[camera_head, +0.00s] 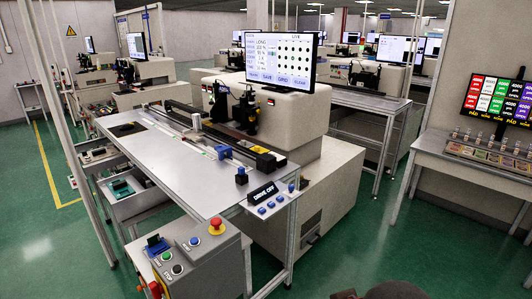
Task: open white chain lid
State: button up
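A metal-topped workstation (160,160) stands in the middle of the head view. A long dark rail (215,130) runs along its top, with a small white upright piece (196,121) near its far part. I cannot tell whether this piece, or a pale strip lying along the table, is the white chain lid. No lid is clearly seen open or shut. My gripper is not in view; only a dark rounded shape, perhaps part of my arm, shows at the bottom edge.
A monitor (281,60) stands on the machine behind the rail. A control box with a red button (217,226) stands at the table's front. Drawers (130,195) are pulled out at the left. Green floor is clear at the lower right. Another bench (465,160) stands right.

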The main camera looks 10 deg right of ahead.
aim_at(279, 157)
jog(key=i+l, duration=0.25)
jog(key=i, duration=0.2)
jog(key=i+l, duration=0.25)
jog(key=i, duration=0.2)
jog(key=i+l, duration=0.2)
jog(key=i, duration=0.25)
jog(key=i+l, duration=0.25)
jog(key=i, duration=0.2)
jog(key=i+l, duration=0.25)
jog(key=i, duration=0.2)
